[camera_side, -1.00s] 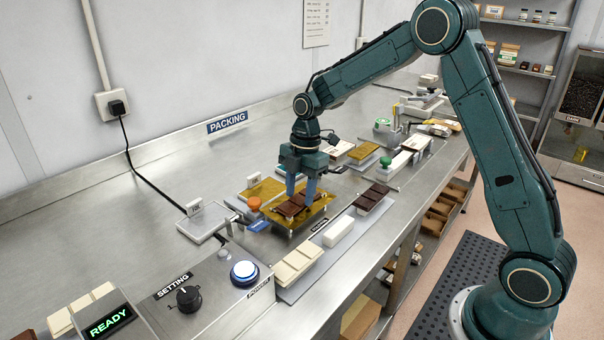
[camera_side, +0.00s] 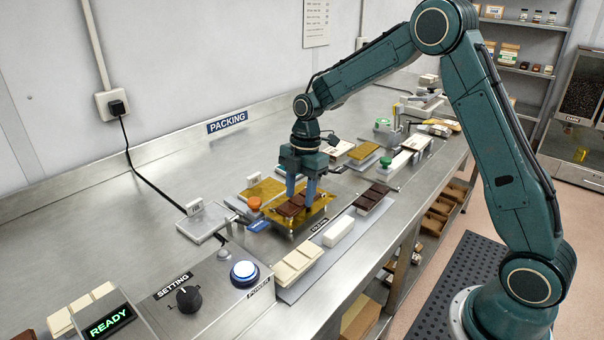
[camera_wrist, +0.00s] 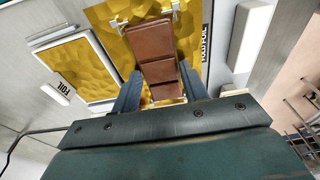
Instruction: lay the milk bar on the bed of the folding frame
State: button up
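The milk bar (camera_side: 293,208) is a brown segmented chocolate bar. It lies flat on a gold foil sheet (camera_side: 321,209) on the bed of the folding frame, near an orange knob (camera_side: 254,203). In the wrist view the bar (camera_wrist: 156,52) runs away from me over the gold sheet (camera_wrist: 118,48). My gripper (camera_side: 302,190) is low over the bar, one finger on each side. In the wrist view my gripper (camera_wrist: 158,95) shows a gap between the left finger and the bar; the right finger is close to it. Contact there is hard to judge.
A foil stack (camera_wrist: 75,68) lies beside the frame. A white block (camera_side: 338,231), a dark bar (camera_side: 371,198) and a cream bar (camera_side: 298,262) sit along the front strip. The control box with a lit button (camera_side: 244,272) is nearer. Bare steel lies behind.

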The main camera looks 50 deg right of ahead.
jog(key=o, duration=0.5)
jog(key=shift+r, duration=0.1)
notch_tip(320, 180, up, 14)
jog(key=d, duration=0.2)
jog(key=shift+f, duration=0.25)
